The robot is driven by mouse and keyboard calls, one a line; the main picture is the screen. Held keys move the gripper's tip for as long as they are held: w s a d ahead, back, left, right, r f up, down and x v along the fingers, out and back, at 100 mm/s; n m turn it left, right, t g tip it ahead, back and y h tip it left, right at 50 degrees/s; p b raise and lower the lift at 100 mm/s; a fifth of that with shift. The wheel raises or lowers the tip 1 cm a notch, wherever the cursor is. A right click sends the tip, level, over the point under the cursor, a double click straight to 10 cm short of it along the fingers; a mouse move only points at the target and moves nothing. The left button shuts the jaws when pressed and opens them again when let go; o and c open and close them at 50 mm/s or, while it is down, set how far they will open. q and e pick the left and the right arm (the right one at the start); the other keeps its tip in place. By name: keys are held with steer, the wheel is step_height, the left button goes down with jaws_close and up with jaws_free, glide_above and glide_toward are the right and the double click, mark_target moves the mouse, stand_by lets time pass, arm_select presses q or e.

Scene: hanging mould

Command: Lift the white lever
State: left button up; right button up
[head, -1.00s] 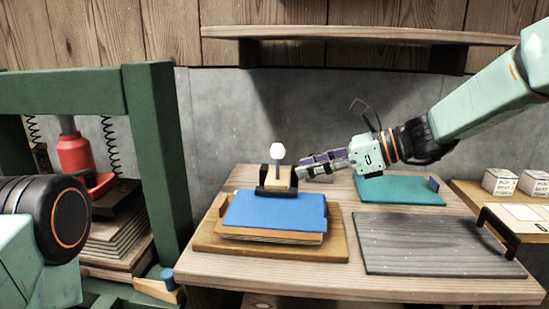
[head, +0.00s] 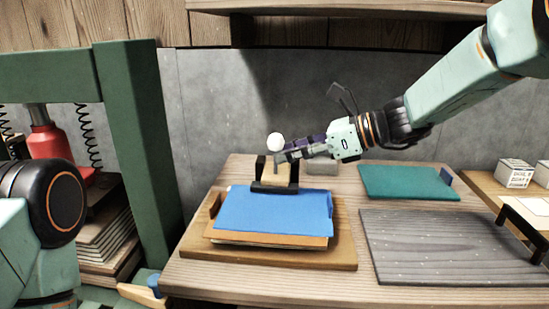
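The white lever has a round white knob (head: 275,142) on a short grey stem. It rises from a small light block in a black bracket (head: 272,187) at the back of the stack with the blue sheet. My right gripper (head: 284,154) comes in from the right, its fingertips at the stem just below the knob. The near finger overlaps the stem in the picture; I cannot tell whether the fingers close on it. My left gripper is out of view; only part of my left arm shows at the left edge.
The blue sheet (head: 272,210) lies on orange sheets over a wooden board (head: 340,250). A dark slatted panel (head: 450,250) and a teal mat (head: 405,182) lie to the right. A green press frame (head: 135,150) stands left. A shelf (head: 350,8) hangs above.

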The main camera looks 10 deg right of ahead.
mark_target(276, 173)
steer(key=x, duration=0.3)
steer(key=shift+w+a+f+b, duration=0.1)
steer(key=shift+f+b, duration=0.15)
steer(key=shift+b, duration=0.15)
steer(key=shift+a+r, duration=0.1)
steer(key=shift+a, duration=0.2)
steer(key=shift+d, duration=0.15)
steer(key=c, duration=0.4)
jaws_close()
steer(key=shift+w, duration=0.1)
